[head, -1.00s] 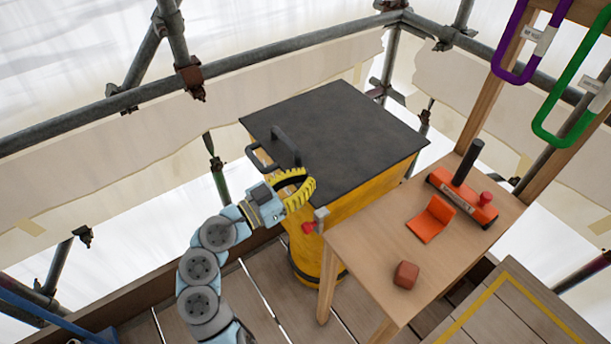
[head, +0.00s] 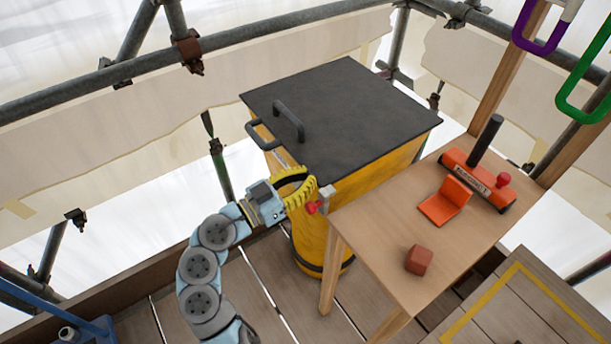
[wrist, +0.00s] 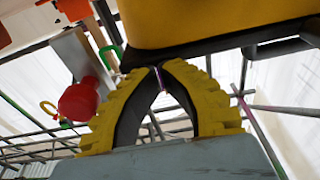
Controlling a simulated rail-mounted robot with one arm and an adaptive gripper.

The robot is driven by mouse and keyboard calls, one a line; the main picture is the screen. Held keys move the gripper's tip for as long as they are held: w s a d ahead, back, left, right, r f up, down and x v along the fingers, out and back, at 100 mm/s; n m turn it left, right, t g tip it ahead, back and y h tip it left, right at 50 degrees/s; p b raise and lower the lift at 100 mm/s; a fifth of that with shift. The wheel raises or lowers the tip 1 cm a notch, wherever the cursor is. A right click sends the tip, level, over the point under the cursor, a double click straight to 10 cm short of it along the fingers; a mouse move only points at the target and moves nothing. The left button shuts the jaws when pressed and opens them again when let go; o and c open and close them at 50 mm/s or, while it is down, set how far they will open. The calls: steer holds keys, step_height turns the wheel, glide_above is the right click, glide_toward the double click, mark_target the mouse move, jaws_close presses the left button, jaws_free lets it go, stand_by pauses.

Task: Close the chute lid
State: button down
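The chute lid (head: 350,115) is a dark grey flat panel with a black bar handle (head: 288,121). It lies over the top of the yellow chute (head: 320,235); I cannot tell whether it sits fully flush. A second dark handle (head: 264,135) sticks out at the chute's left side. My gripper (head: 310,188), with yellow ribbed fingers, is at the lid's near corner, below the lid's top surface and apart from the bar handle. In the wrist view my gripper (wrist: 158,69) has its fingertips nearly together with nothing held, just under the yellow body (wrist: 215,20).
A red knob (head: 313,207) on a metal bracket is close beside my fingers, at the corner of the wooden table (head: 370,245). The table carries a red-brown block (head: 418,260), an orange folded piece (head: 445,202) and an orange tool (head: 480,180). Scaffold poles (head: 200,65) run behind.

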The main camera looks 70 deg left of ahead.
steer(key=shift+r, duration=0.15)
step_height(320, 180, up, 4)
steer(key=p, duration=0.2)
steer(key=s+d+f+p, duration=0.1)
steer(key=s+d+f, duration=0.1)
steer(key=s, duration=0.7)
steer(key=shift+d+f, duration=0.35)
steer(key=shift+f, duration=0.45)
steer(key=shift+s, duration=0.15)
